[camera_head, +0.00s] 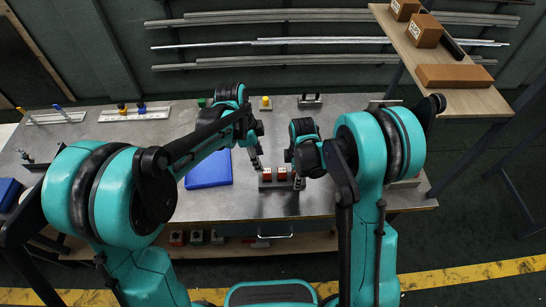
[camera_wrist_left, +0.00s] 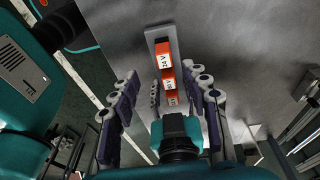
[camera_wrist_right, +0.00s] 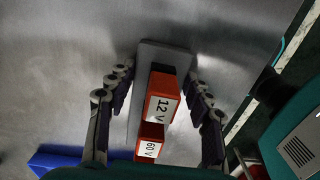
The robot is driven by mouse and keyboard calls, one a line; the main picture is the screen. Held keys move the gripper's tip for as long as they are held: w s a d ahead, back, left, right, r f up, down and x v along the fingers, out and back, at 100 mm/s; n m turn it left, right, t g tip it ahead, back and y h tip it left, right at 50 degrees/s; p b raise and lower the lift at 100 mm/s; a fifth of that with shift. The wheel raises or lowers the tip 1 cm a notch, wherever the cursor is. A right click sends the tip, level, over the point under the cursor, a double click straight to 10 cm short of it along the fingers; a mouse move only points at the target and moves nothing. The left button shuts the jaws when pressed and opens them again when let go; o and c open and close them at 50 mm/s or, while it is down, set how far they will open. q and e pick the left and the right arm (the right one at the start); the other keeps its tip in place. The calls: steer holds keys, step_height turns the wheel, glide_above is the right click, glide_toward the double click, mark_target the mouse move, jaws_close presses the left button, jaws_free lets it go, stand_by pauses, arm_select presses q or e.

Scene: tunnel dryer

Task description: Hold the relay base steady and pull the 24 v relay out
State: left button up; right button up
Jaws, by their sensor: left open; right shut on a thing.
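The relay base (camera_head: 264,186) is a small grey plate at the front middle of the bench, bearing red relays with white labels. In the left wrist view the 24 V relay (camera_wrist_left: 165,55) stands at the upper end of the base (camera_wrist_left: 160,35), its label upside down. In the right wrist view the 12 V relay (camera_wrist_right: 162,97) and 60 V relay (camera_wrist_right: 150,142) stand in a row. My left gripper (camera_head: 257,165) is open and empty, just above the base's left end. My right gripper (camera_head: 298,182) is shut on the base's right end, hiding part of it.
A blue tray (camera_head: 208,169) lies left of the base. Racks with coloured pieces stand at the back left (camera_head: 137,114). A drawer handle (camera_head: 275,236) and lower shelf sit under the front edge. A wooden shelf (camera_head: 450,50) with brown boxes is at upper right.

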mark_target(266, 171)
arm_select(q)
steer(key=shift+d+r+y, duration=0.35)
steer(key=shift+d+y, duration=0.2)
steer(key=shift+d, duration=0.05)
steer(key=shift+d+r+y, duration=0.35)
steer(key=shift+d+y, duration=0.2)
steer(key=shift+d, duration=0.05)
step_height(266, 171, down, 12)
steer(key=shift+r, duration=0.1)
steer(key=c, duration=1.1)
